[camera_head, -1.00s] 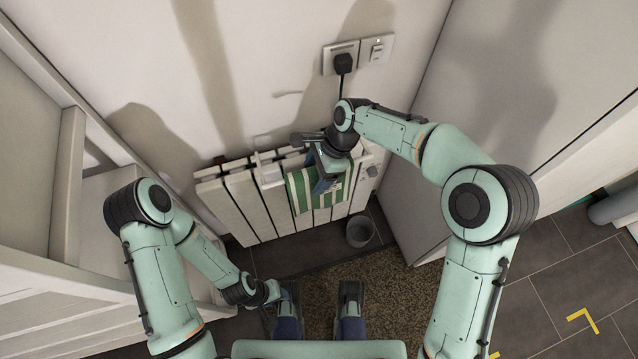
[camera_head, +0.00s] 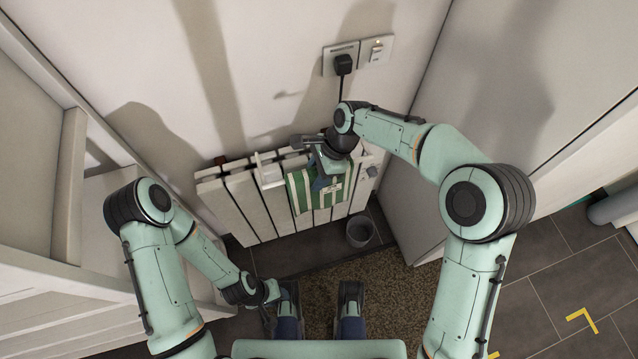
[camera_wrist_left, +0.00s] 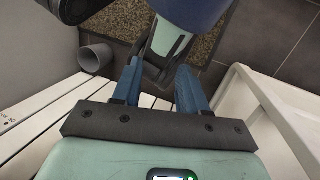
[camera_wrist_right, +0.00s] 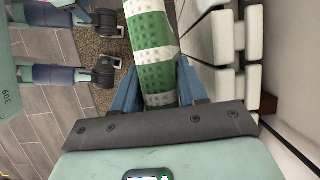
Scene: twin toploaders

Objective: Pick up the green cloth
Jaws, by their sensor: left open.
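The green cloth (camera_head: 301,192), green with white stripes, hangs on the front of the white radiator against the wall. My right gripper (camera_head: 318,178) is at the cloth's right part, its fingers close to it. In the right wrist view the cloth (camera_wrist_right: 150,50) runs between the two spread blue fingers (camera_wrist_right: 157,85); contact is not clear. My left gripper (camera_wrist_left: 158,85) is open and empty, low on the left side, away from the cloth.
A white panel radiator (camera_head: 243,209) carries a small rail. A grey bucket (camera_head: 360,231) stands on the floor in front of it. A plugged socket (camera_head: 342,62) is above. White shelving (camera_head: 40,250) flanks the left, a white cabinet side the right. A brown mat (camera_head: 385,285) lies below.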

